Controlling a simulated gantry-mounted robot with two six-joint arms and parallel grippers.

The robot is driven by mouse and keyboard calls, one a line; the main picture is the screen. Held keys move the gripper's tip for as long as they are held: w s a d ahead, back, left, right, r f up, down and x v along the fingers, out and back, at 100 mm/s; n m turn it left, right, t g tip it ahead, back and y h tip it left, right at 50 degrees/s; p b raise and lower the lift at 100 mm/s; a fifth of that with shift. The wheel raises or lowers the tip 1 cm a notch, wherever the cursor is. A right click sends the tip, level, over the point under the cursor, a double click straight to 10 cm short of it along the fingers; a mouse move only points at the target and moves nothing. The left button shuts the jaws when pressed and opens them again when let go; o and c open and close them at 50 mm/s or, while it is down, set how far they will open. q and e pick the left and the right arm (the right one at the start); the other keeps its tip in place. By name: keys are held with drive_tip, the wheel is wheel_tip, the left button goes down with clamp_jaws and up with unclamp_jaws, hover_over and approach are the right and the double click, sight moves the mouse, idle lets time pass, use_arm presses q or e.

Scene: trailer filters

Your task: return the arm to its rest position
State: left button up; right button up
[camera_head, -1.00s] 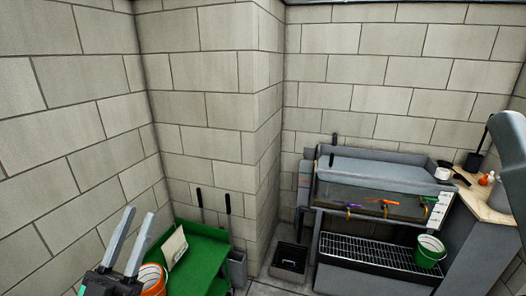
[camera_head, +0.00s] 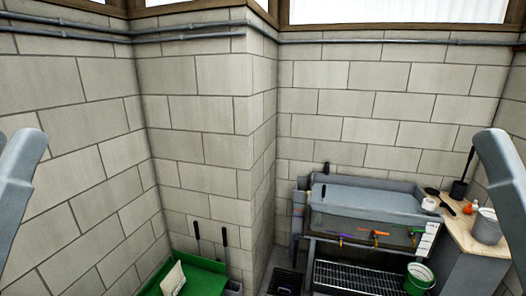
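Parts of my two arms show as pale grey links, one at the left edge and one at the right edge of the head view. Both are raised in front of the block wall and apart from everything else. Neither gripper is in the picture, so their fingers are hidden from me.
A green cart (camera_head: 207,277) with a cream packet (camera_head: 173,279) stands at lower left. A grey sink unit (camera_head: 372,197) stands at right, with a green bucket (camera_head: 418,278) on its lower rack (camera_head: 345,277). A wooden counter (camera_head: 468,233) at far right holds a grey pot (camera_head: 487,228).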

use_arm(q)
wheel_tip(320, 180, up, 17)
drive_tip(key=p, duration=1.3)
use_arm(e)
wheel_tip(320, 180, up, 17)
use_arm(q)
wheel_tip(320, 180, down, 61)
drive_tip(key=b, duration=6)
drive_tip(key=shift+r+b, duration=0.15)
drive_tip(key=shift+b, duration=0.15)
use_arm(e)
wheel_tip(320, 180, down, 61)
drive_tip(key=shift+r, duration=0.15)
use_arm(q)
drive_tip(key=shift+w, duration=0.1)
